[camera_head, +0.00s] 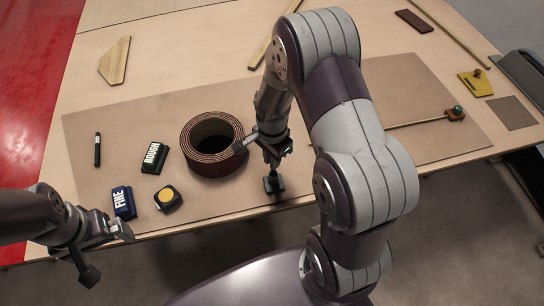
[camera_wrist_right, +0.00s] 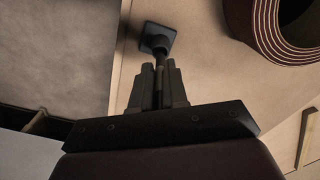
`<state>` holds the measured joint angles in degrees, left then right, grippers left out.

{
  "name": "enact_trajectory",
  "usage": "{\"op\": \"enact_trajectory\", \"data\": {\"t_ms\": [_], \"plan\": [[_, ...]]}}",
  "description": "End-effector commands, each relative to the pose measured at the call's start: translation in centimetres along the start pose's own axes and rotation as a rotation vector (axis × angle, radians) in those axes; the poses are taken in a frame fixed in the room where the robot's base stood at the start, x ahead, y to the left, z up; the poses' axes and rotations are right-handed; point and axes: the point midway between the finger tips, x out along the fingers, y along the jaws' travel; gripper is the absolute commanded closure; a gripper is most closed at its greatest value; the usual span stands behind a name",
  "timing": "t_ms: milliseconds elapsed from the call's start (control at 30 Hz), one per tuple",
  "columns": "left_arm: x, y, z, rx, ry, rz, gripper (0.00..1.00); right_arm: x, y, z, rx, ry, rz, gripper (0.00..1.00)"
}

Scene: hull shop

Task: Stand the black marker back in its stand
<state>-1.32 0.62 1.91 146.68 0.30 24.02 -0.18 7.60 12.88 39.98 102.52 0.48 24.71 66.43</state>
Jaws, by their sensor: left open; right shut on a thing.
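My right gripper (camera_head: 272,152) points down near the front edge of the table and is shut on a slim dark upright thing, which looks like the black marker (camera_wrist_right: 160,66). The black stand (camera_head: 273,185) has a small square base and sits on the brown mat just below this gripper. In the right wrist view the stand (camera_wrist_right: 168,34) is straight ahead of the fingers (camera_wrist_right: 159,70), and the marker's far end meets its round middle. I cannot tell how deep the marker sits. My left gripper (camera_head: 107,253) is open and empty, off the table's front left edge.
A banded ring roll (camera_head: 211,136) stands just left of my right gripper. Blocks marked ROUGH (camera_head: 154,157) and FINE (camera_head: 123,201), a yellow-dotted tape measure (camera_head: 167,197) and a thin black stick (camera_head: 97,149) lie further left.

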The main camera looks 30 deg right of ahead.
Motion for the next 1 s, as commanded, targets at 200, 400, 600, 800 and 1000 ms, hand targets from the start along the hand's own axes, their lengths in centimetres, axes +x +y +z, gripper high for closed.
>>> {"op": "enact_trajectory", "data": {"t_ms": [200, 400, 600, 800, 1000], "plan": [[0.03, 0.0, 0.0, 0.0, 0.0, 0.0, 0.0, 0.19, 0.01, 0.0, 0.0, 0.0, 0.0, 1.0], [0.07, 0.0, 0.01, 0.0, 0.0, 0.0, 0.0, 0.54, 0.01, -0.01, 0.0, 0.0, 0.001, 1.0], [0.07, 0.0, 0.01, 0.0, 0.0, 0.0, 0.0, 0.6, 0.0, -0.02, 0.0, 0.0, 0.0, 1.0], [0.07, 0.0, 0.0, 0.0, 0.0, 0.0, 0.0, 0.6, 0.0, -0.02, 0.0, 0.0, 0.0, 1.0], [-0.08, 0.0, -0.01, 0.0, 0.0, 0.0, 0.0, 0.57, 0.01, -0.02, 0.0, 0.0, 0.0, 1.0]]}}
